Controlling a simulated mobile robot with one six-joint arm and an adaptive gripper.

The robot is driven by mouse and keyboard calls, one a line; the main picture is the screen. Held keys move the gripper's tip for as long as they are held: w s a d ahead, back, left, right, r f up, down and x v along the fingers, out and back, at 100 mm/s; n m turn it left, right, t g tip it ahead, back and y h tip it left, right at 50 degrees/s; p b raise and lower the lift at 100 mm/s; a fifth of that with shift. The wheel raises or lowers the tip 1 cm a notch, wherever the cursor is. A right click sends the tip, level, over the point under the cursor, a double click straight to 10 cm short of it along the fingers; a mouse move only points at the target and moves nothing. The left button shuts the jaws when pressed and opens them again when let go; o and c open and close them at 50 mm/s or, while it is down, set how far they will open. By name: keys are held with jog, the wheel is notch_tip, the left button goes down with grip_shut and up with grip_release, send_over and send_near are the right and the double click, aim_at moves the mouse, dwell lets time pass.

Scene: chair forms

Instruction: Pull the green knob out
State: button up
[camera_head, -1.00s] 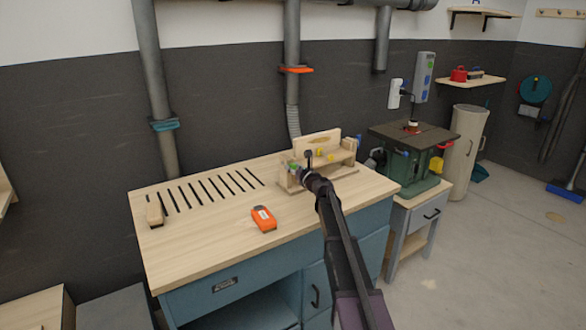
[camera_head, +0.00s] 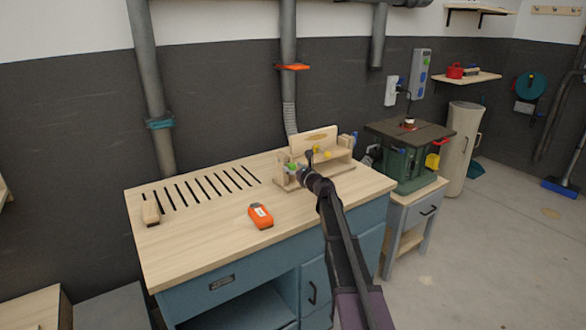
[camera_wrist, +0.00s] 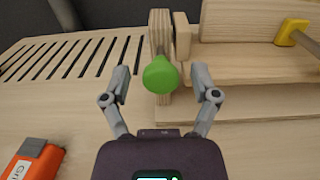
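The green knob (camera_wrist: 161,75) sits at the near end of a wooden jig in the wrist view, centred between my fingers. In the head view only a small green patch of it (camera_head: 290,169) shows beside my arm. My gripper (camera_wrist: 161,84) is open, with one grey finger to the left and one to the right of the knob. There are gaps between the knob and both fingers. The wooden jig (camera_head: 326,161) stands on the workbench (camera_head: 215,235). In the head view my arm hides part of the jig.
An orange device (camera_head: 260,216) lies on the bench left of my arm. A yellow knob (camera_wrist: 291,32) is on the jig to the right. A green machine (camera_head: 405,160) stands beyond the bench's right end.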

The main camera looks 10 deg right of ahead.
jog(key=v, duration=1.2)
jog(key=shift+r, duration=0.1)
dwell(0.4)
jog(key=s+a+f+n+g+y+p, duration=0.1)
jog(key=s+a+f+n+g+p, duration=0.15)
jog(key=s+a+n+g, duration=0.4)
jog(key=s+a+f+n+g+y+p, duration=0.1)
jog(key=s+a+f+n+g+p, duration=0.2)
jog(key=s+a+n, duration=0.7)
jog(key=s+d+f+n+g+h+p, duration=0.2)
jog(key=s+n+g+h, duration=0.1)
jog(key=s+n, duration=0.4)
jog(key=s+d+f+n+g+h+p, duration=0.1)
jog(key=s+d+f+n+g+h, duration=0.1)
jog(key=s+n, duration=0.6)
jog(key=s+d+g+h, duration=0.1)
jog(key=s+g+h, duration=0.1)
jog(key=h, duration=0.1)
jog(key=shift+p, duration=0.35)
